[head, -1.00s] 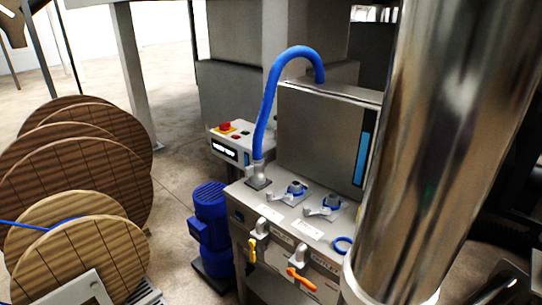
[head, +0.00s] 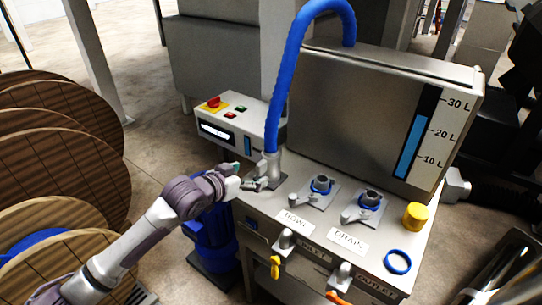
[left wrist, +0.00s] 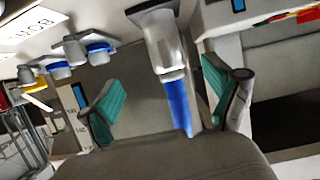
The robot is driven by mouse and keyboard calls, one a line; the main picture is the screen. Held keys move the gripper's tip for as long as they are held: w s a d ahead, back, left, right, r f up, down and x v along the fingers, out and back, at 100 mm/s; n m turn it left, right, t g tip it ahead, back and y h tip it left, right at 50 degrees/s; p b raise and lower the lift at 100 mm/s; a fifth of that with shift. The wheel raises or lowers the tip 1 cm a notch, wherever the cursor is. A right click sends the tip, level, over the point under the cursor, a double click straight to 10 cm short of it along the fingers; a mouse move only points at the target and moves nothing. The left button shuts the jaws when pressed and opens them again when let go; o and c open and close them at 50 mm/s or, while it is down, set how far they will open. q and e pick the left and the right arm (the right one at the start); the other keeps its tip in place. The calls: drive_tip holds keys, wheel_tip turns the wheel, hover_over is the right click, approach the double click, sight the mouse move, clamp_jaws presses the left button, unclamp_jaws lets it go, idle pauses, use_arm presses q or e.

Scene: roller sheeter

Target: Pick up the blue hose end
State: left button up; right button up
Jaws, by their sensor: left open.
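The blue hose (head: 286,85) arches up from behind the tank and comes down to its end at a grey metal fitting (head: 268,168) on the machine's top left corner. The hose end is seated there, upright. My left gripper (head: 248,178) is beside this fitting, at its left. In the left wrist view the open green-padded fingers (left wrist: 164,82) lie either side of the blue hose (left wrist: 178,104) and its metal fitting (left wrist: 165,48), with gaps visible on both sides. My right gripper is not in view.
The steel tank (head: 352,110) with a level gauge stands behind the fitting. Two valves, labelled in front, sit on the machine top, with a yellow cap (head: 415,216) and blue ring (head: 398,262) to the right. A control box (head: 236,128) stands behind; wooden reels (head: 62,165) are at left.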

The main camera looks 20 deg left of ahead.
sight(260, 170)
use_arm(q)
drive_tip(key=x, duration=0.5)
drive_tip(key=shift+a+x, duration=0.15)
drive_tip(key=shift+x, duration=1.4)
drive_tip(key=shift+a+x, duration=0.15)
drive_tip(key=shift+x, duration=1.45)
drive_tip(key=c, duration=1.7)
drive_tip(key=shift+w+r, duration=0.1)
drive_tip(key=shift+r, duration=0.05)
